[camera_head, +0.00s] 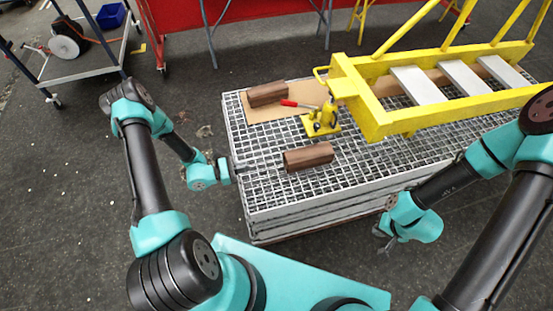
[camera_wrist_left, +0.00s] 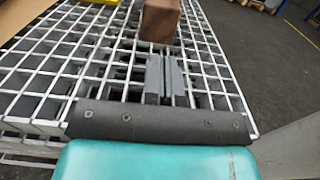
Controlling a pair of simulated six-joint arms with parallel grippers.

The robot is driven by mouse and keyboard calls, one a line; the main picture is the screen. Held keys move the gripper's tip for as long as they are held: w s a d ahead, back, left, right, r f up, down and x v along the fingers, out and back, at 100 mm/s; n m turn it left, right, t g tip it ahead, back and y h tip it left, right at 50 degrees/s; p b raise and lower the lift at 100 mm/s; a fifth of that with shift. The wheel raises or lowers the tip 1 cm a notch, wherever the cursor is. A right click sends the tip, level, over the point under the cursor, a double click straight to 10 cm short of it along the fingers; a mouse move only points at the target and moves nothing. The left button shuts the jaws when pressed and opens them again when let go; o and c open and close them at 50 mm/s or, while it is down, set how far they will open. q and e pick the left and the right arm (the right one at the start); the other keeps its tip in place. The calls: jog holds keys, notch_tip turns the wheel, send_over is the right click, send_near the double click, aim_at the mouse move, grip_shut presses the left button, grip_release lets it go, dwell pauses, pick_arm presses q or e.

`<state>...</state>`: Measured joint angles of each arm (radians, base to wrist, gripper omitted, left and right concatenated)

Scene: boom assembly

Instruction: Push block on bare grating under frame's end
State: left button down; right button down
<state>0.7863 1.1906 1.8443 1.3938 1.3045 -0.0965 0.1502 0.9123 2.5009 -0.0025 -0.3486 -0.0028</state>
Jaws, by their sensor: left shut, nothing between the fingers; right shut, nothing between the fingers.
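A brown wooden block (camera_head: 308,156) lies on the bare grating (camera_head: 282,189), in front of the yellow frame (camera_head: 384,119) and to the left of being under it. The frame's near-left end stands above the grating. My left gripper (camera_head: 272,163) is shut and empty, low over the grating just left of the block. In the left wrist view the shut fingers (camera_wrist_left: 166,78) point at the block (camera_wrist_left: 160,20); I cannot tell whether they touch it. My right gripper (camera_head: 384,240) is shut and empty, off the grating's front edge.
A yellow jack (camera_head: 321,120) with a red handle stands by the frame's end, behind the block. A second brown block (camera_head: 267,94) sits on a tan board (camera_head: 270,111) at the back left. The grating's front left is clear.

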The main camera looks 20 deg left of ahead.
aim_at(285, 157)
pick_arm(q)
jog(key=shift+d, duration=0.1)
jog(key=x, duration=1.3)
jog(key=shift+w+d, duration=0.2)
jog(key=shift+d, duration=0.15)
